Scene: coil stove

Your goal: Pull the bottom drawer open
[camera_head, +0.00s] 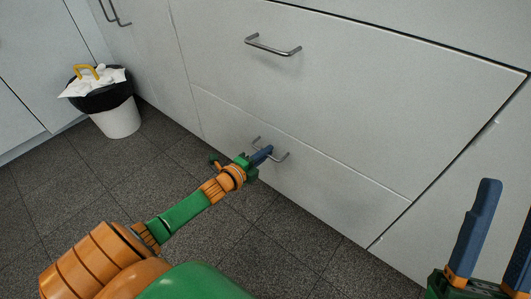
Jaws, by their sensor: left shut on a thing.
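The bottom drawer (325,190) is a pale grey panel low in the cabinet. Its front looks flush with the panel above. Its metal bar handle (284,156) shows at both ends, with the middle hidden by my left gripper (266,151). The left gripper is shut on that handle, its arm reaching in from the lower left. My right gripper (508,205) is at the lower right edge, with its blue fingers apart and nothing seen between them. It is partly cut off by the picture edge.
A wider drawer (370,85) with its own bar handle (272,46) is above. A white bin (117,119) with a black liner stands at the left by the cabinets. The dark tiled floor (290,235) in front of the bottom drawer is clear apart from my arm.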

